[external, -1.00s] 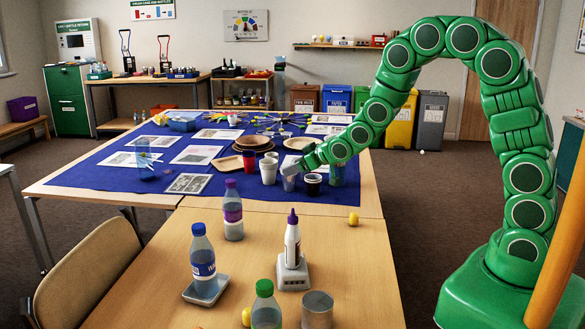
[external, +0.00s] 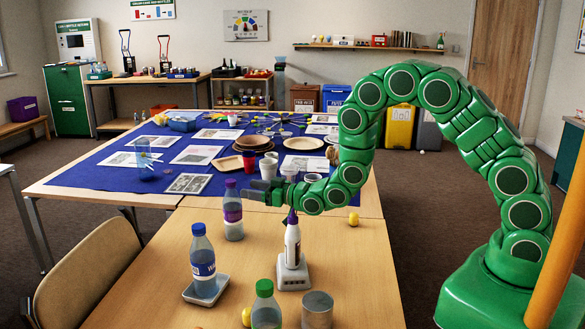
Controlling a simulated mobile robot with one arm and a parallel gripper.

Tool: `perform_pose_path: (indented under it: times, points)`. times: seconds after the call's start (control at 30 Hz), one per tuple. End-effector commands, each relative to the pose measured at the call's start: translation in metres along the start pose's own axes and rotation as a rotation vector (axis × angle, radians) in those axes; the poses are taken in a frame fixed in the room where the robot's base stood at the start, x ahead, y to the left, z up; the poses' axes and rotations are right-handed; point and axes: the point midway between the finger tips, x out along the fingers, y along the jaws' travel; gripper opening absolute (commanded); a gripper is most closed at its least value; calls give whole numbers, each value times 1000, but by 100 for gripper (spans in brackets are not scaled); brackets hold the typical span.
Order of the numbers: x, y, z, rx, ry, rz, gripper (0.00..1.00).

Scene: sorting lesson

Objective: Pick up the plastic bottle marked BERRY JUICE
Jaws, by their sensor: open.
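A clear plastic bottle with a purple cap and purple label (external: 232,213) stands upright on the near wooden table; its lettering is too small to read, but the purple colour fits berry juice. My gripper (external: 256,191) is open and empty, just right of this bottle's upper part in the picture. It points left towards the bottle with its fingers roughly level. I cannot tell from this one view whether the fingers touch the bottle or how far apart in depth they are.
A blue-labelled bottle (external: 202,258) stands on a small tray. A purple-tipped white bottle (external: 292,245) stands on a white block under my arm. A green-capped bottle (external: 265,308), a metal can (external: 317,311) and a yellow ball (external: 353,219) are nearby. Cups and plates crowd the blue cloth (external: 100,178) behind.

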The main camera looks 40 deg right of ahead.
Motion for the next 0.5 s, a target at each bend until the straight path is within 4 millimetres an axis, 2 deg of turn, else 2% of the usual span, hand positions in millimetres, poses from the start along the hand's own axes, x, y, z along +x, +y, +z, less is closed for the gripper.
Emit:
perform_pose_path:
  times: [0.3, 0.5]
  points:
    - [22, 0, -2, 0, 5, -1, 65]
    - [30, -1, -2, -1, 4, 0, 65]
